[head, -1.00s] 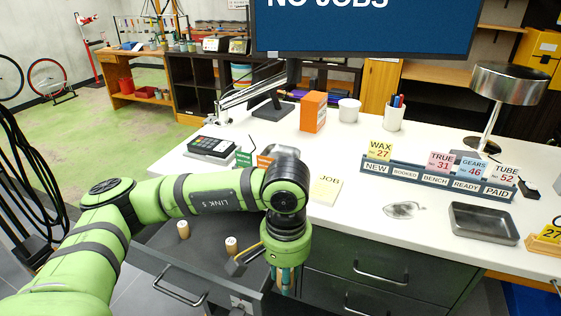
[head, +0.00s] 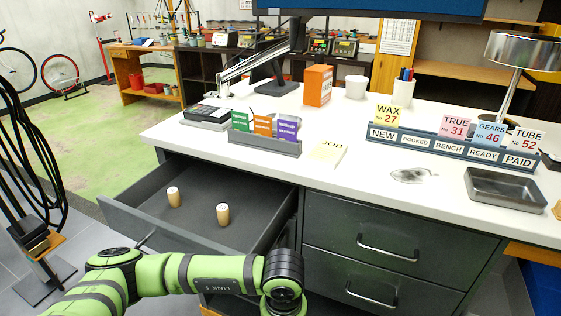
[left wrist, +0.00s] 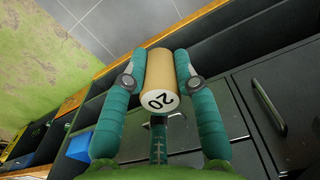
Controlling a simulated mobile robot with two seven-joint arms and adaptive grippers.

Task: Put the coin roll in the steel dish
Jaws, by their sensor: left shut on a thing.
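My left gripper (left wrist: 160,58) is shut on a tan coin roll (left wrist: 158,80) with a white end marked 20, held between its two teal fingers in the left wrist view. In the head view the left arm comes in low at the front, and its gripper and the held roll are out of frame. The steel dish (head: 506,205), a shallow rectangular tray, lies empty on the right of the white counter, well apart from my arm. Two more tan rolls stand in the open drawer, one at the left (head: 173,197) and one nearer the middle (head: 222,215).
The open drawer (head: 255,190) juts out under the counter (head: 330,185). A card rack (head: 450,150) stands behind the dish, and a lamp (head: 515,60) rises beyond it. A notepad (head: 328,152) and a clear bag (head: 410,175) lie left of the dish.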

